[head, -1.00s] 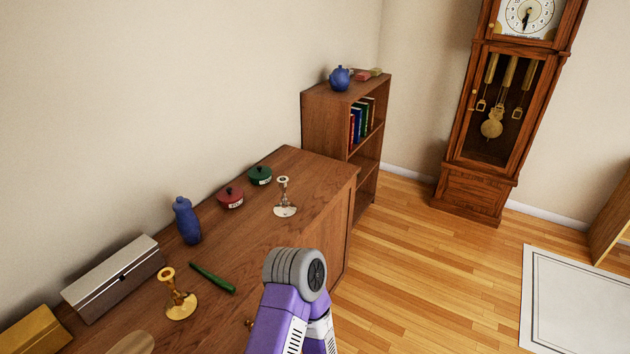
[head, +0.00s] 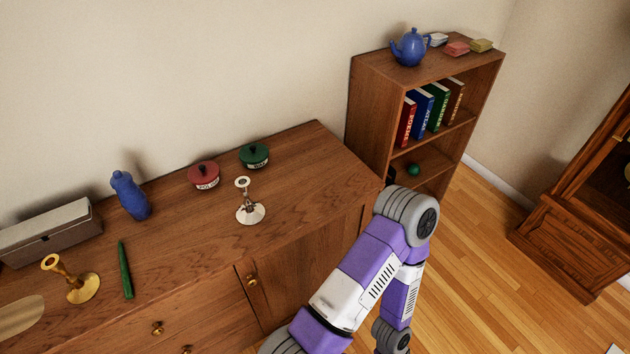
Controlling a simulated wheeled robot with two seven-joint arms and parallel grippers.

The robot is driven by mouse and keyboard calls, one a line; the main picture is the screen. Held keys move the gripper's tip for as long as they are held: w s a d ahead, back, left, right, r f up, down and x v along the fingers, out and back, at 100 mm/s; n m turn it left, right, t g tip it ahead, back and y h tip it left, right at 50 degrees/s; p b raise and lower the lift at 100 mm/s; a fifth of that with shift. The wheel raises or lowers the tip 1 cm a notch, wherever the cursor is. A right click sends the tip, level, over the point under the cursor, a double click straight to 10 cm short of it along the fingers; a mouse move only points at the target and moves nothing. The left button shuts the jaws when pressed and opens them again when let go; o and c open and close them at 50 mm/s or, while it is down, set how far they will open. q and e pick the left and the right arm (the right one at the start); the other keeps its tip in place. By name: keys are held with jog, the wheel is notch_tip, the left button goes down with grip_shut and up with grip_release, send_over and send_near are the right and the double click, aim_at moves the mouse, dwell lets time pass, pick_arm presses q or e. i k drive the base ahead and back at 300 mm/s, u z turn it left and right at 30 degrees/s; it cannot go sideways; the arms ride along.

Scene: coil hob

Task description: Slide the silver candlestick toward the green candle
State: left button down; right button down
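The silver candlestick (head: 249,213) stands upright on the wooden sideboard, toward its right part. The green candle (head: 125,270) lies on the sideboard top to the left and nearer the front, apart from the candlestick. A brass candlestick (head: 81,288) stands just left of the candle. My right arm, purple and white, rises in front of the sideboard's right end, with its elbow near the corner. Neither gripper is in view.
A red lidded pot (head: 203,176) and a green lidded pot (head: 254,156) stand behind the silver candlestick. A blue bottle (head: 131,196) and a grey box (head: 45,234) are along the back left. The sideboard top (head: 185,245) between candlestick and candle is clear.

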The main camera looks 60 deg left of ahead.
aim_at(250, 214)
jog(key=u, duration=0.05)
jog(key=i, duration=0.45)
jog(key=u, duration=2.5)
